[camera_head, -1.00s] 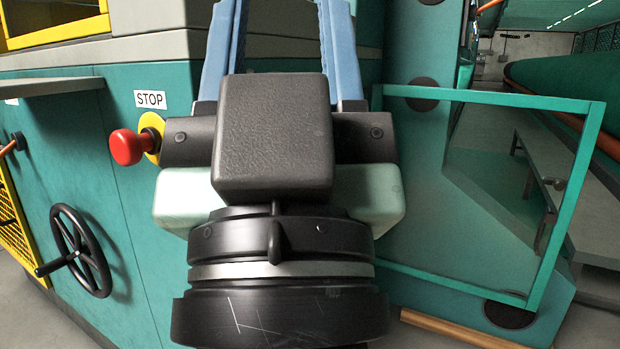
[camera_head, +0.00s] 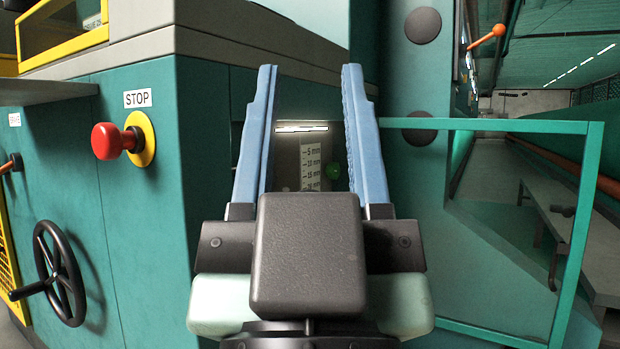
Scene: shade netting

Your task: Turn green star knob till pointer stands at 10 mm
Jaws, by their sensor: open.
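My gripper (camera_head: 310,85) is open, its two blue fingers pointing up and away, with nothing between them. Beyond the fingers, in a dark recess of the machine, I see the green star knob (camera_head: 334,172), small and partly hidden by the right finger. To its left is a white scale (camera_head: 311,165) with marks 5 mm, 10 mm, 15 mm and a lower one that is hard to read. The knob is some way beyond the fingertips and untouched. I cannot make out where the pointer stands.
A red STOP button (camera_head: 108,141) on a yellow plate sticks out at the left. Below it is a black handwheel (camera_head: 60,273). A green-framed clear panel (camera_head: 490,125) stands at the right, and an orange-knobbed lever (camera_head: 498,31) sits above it.

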